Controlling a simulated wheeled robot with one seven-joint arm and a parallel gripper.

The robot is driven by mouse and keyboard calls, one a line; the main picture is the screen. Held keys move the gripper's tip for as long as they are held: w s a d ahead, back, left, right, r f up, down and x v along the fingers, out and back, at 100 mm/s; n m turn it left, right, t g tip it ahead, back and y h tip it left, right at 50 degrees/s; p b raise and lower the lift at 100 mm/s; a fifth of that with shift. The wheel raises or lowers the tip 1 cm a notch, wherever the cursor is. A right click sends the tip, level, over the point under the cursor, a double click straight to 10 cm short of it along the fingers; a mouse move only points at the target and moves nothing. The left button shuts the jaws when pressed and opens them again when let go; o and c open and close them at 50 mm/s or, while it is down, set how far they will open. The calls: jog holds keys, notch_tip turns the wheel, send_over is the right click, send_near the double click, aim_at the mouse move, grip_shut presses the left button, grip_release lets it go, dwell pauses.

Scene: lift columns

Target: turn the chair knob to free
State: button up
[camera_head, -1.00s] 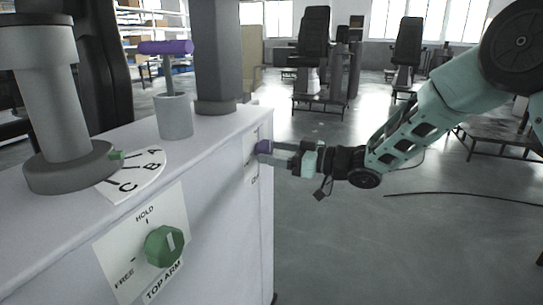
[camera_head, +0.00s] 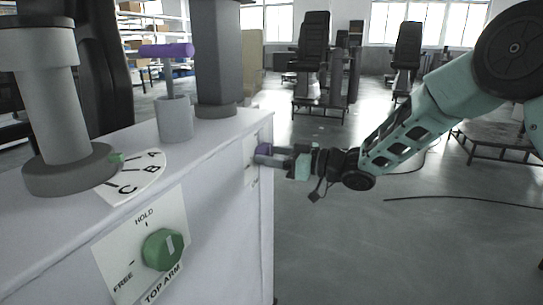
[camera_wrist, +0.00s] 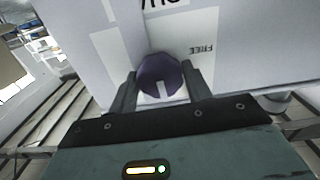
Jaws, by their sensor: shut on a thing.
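The purple chair knob (camera_wrist: 160,76) sits on a white label on the cabinet's side panel. In the wrist view it lies between the two fingers of my gripper (camera_wrist: 161,92), with a pale pointer mark on its near side. The word FREE shows upside down to the right of the knob; part of another word shows above it. In the head view my gripper (camera_head: 266,155) reaches in from the right and is shut on the purple knob (camera_head: 262,149), which is partly hidden by the fingers.
A green TOP ARM knob (camera_head: 163,249) with HOLD and FREE marks is on the cabinet's (camera_head: 225,200) front. A purple-handled lever (camera_head: 166,50) and grey columns stand on top. Open floor lies to the right; dark chairs (camera_head: 312,55) stand far back.

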jog(key=shift+f+n+b, duration=0.15)
jog(key=shift+n+b, duration=6)
jog(key=shift+n, duration=2.55)
jog(key=o, duration=1)
jog(key=shift+c, duration=0.2)
jog(key=shift+d, duration=0.1)
jog(key=p+v, duration=0.4)
jog(key=v, duration=1.3)
jog(key=shift+d, duration=0.15)
